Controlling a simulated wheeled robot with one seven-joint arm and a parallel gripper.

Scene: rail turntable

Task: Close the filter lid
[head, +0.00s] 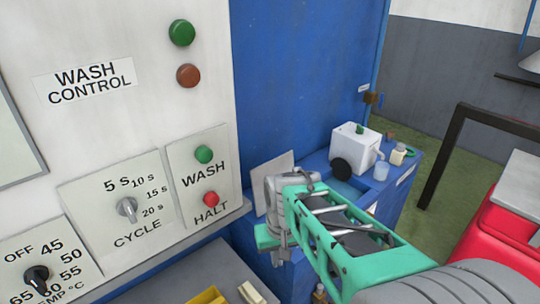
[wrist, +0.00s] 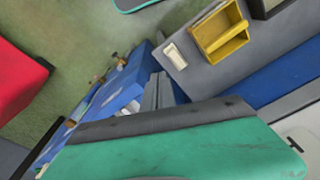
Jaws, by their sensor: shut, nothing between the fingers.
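A pale grey flat panel (head: 269,172) stands tilted up at the left end of the low blue cabinet (head: 300,278) in the head view. It looks like the raised filter lid, but its hinge and lower part are hidden behind my wrist. My gripper (head: 280,257) points down in front of the blue cabinet, just below the panel in the picture. Its fingers (wrist: 158,92) are shut and empty in the wrist view. I cannot tell whether the gripper touches the panel.
The wash control panel (head: 90,85) with knobs and buttons fills the left. A white box (head: 354,147) and small containers stand on the blue cabinet's far end. A yellow bin (wrist: 219,32) and white block (wrist: 175,55) lie on a grey surface. A red object (head: 497,240) is right.

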